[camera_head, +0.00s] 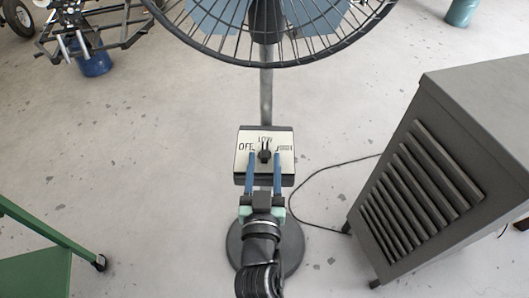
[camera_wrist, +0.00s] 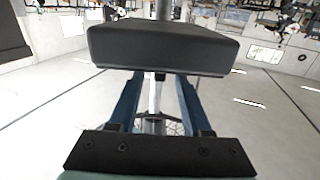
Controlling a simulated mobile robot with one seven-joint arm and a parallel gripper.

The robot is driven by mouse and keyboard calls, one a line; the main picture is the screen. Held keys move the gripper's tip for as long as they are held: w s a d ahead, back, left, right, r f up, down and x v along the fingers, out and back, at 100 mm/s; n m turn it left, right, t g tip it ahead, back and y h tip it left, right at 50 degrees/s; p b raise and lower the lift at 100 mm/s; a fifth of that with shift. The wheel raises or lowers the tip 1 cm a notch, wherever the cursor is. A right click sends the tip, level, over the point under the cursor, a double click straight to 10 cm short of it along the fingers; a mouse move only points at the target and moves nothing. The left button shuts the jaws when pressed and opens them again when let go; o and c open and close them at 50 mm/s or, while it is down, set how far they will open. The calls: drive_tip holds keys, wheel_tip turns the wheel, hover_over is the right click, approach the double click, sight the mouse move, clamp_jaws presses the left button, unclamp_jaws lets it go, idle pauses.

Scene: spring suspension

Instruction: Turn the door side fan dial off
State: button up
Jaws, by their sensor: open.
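The fan's control box (camera_head: 243,171) has a pale face plate with OFF at left, LOW at top and a hard-to-read label at right. Its small black dial (camera_head: 265,153) sits mid-face and seems to point up toward LOW. My gripper (camera_head: 264,156) is open, with one blue finger at the left and one at the right of the dial. Whether the fingers touch it I cannot tell.
The fan's wire cage (camera_head: 290,60) is above the box on a thin pole (camera_head: 266,95), with a round base (camera_head: 290,245) below. A grey louvred cabinet (camera_head: 425,190) stands right, a green cart (camera_head: 35,240) left. A black cable (camera_head: 315,174) crosses the floor.

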drive_tip(key=shift+w, duration=1.05)
clamp_jaws()
